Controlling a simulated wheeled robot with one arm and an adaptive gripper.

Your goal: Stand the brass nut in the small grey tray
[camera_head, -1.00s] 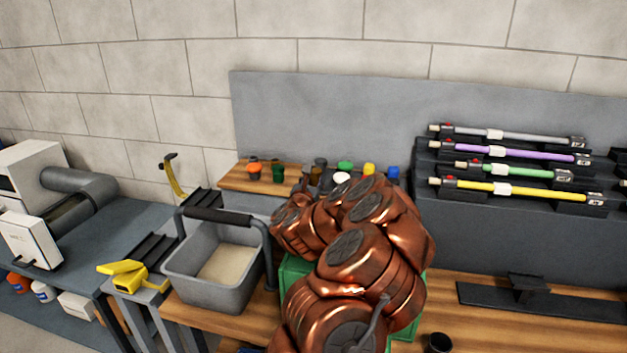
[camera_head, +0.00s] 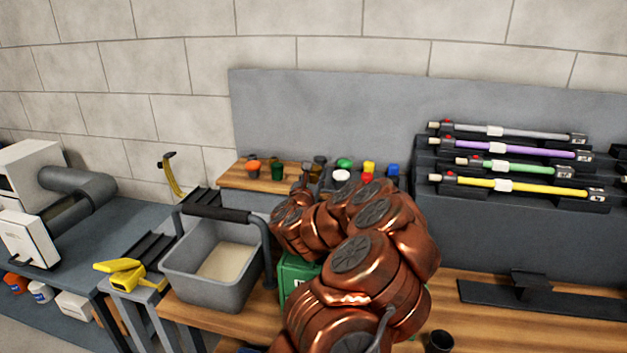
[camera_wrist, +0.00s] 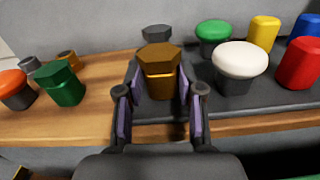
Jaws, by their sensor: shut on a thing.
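The brass nut (camera_wrist: 161,72), a hexagonal golden piece with a darker top, stands upright between the purple-padded fingers of my gripper (camera_wrist: 160,105) in the wrist view. The gripper is shut on it, with one finger on each side. In the head view my copper arm hides most of this area. I cannot clearly make out the small grey tray; a dark grey flat surface (camera_wrist: 262,108) lies right of the nut, under several knobs.
A green hexagonal piece (camera_wrist: 64,84) and an orange knob (camera_wrist: 14,88) stand left of the nut. A white knob (camera_wrist: 240,64) and a red one (camera_wrist: 299,64) stand close on the right; a dark grey piece (camera_wrist: 157,34) is behind. A grey handled bin (camera_head: 212,277) stands left of my arm.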

